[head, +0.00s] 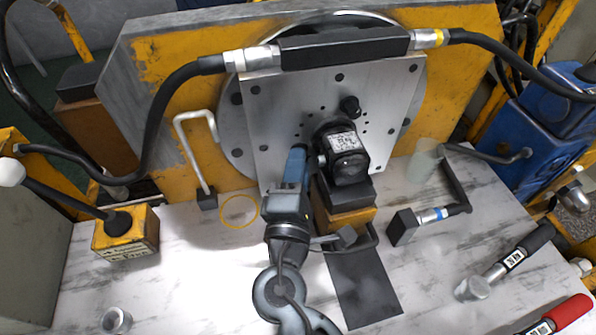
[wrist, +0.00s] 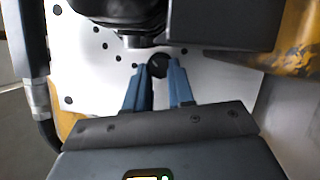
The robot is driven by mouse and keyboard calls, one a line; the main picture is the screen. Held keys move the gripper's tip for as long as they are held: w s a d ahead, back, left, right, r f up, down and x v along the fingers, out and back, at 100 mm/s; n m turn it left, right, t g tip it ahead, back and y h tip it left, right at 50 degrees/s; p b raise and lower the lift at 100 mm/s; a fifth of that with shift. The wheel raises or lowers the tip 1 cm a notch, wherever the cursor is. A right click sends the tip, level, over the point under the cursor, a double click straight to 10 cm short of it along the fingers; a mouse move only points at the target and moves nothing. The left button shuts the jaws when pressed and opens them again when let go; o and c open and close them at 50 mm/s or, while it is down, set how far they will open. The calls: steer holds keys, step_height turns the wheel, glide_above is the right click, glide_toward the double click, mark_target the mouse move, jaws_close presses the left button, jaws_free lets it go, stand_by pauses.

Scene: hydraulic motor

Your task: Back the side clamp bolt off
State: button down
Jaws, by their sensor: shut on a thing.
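The hydraulic motor (head: 343,155) is a black block with a white label, mounted on the grey face plate (head: 275,115). My gripper (head: 301,152) reaches up to the motor's left side, its blue fingers close against it. In the wrist view my gripper (wrist: 160,72) has its two blue fingertips closed around a small dark round head, the side clamp bolt (wrist: 158,64). The motor's dark body (wrist: 130,12) fills the top of that view. In the head view the fingers and the motor hide the bolt.
Black hoses (head: 155,115) run to the manifold (head: 345,47) above the motor. A bent white handle (head: 197,150) stands left of my arm. A yellow ring (head: 240,211) lies on the marbled bench (head: 200,285). A hammer-like tool (head: 510,262) and a red-handled tool (head: 560,315) lie right.

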steer(key=shift+f+n+t+b, duration=0.1)
steer(key=shift+n+t+b, duration=0.25)
steer(key=shift+n, duration=0.35)
steer(key=c, duration=1)
jaws_free()
steer(key=shift+o, duration=0.2)
steer(key=shift+s, duration=0.1)
steer(key=s+f, duration=0.1)
steer(key=s, duration=0.6)
steer(key=shift+s+a+b, duration=0.25)
steer(key=shift+a+b, duration=0.1)
steer(key=shift+b, duration=0.1)
